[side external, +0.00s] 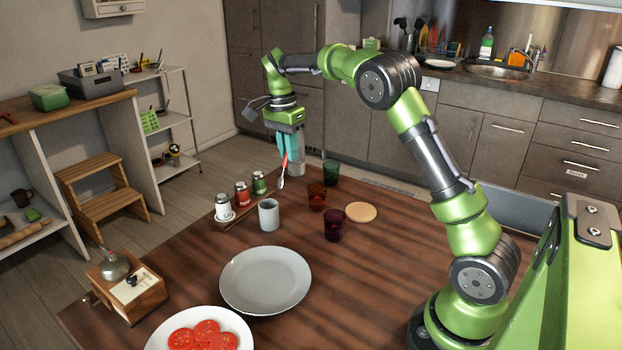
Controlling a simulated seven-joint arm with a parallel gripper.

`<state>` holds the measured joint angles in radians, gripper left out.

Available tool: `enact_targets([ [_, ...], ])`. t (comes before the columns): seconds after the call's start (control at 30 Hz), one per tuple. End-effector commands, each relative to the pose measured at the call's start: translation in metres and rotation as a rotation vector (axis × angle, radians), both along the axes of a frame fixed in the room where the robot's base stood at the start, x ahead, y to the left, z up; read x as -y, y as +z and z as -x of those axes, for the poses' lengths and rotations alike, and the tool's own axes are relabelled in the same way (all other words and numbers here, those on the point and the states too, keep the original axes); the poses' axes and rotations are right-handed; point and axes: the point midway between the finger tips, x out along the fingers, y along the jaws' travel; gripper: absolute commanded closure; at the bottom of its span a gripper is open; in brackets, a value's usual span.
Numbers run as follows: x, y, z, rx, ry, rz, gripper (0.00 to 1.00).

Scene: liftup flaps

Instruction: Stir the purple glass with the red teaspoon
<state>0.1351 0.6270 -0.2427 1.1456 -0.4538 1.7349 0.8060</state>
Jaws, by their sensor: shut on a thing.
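The purple glass (334,226) stands upright on the wooden table, near its middle, and looks dark. My gripper (284,155) is up over the far part of the table, left of and well above the purple glass. It is shut on the red teaspoon (283,171), which hangs down with its red handle at the fingers and its silver bowl lowest. The spoon is apart from the purple glass. The inside of the glass is too small to make out.
An amber glass (317,196), a green glass (331,173), a white cup (269,214) and several shakers (242,193) stand near the purple glass. A round tan coaster (361,212) lies to its right. A white plate (265,281) and a tomato plate (199,330) are in front.

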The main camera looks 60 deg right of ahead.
Motion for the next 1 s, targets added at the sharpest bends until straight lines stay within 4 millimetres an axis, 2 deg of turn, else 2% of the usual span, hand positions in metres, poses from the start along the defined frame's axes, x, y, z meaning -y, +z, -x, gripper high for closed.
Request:
enact_targets([
  [0.03,0.007,0.006,0.016,-0.015,0.001,0.004,1.00],
  [0.2,0.024,0.015,0.067,-0.066,0.044,0.028,1.00],
  [0.3,0.030,0.016,0.094,-0.096,0.080,0.045,1.00],
  [0.4,0.033,0.013,0.111,-0.127,0.118,0.061,1.00],
  [0.5,0.034,0.009,0.116,-0.161,0.144,0.082,1.00],
  [0.67,0.037,0.005,0.114,-0.175,0.142,0.090,1.00],
  [1.0,0.049,-0.017,0.107,-0.173,0.141,0.088,1.00],
])
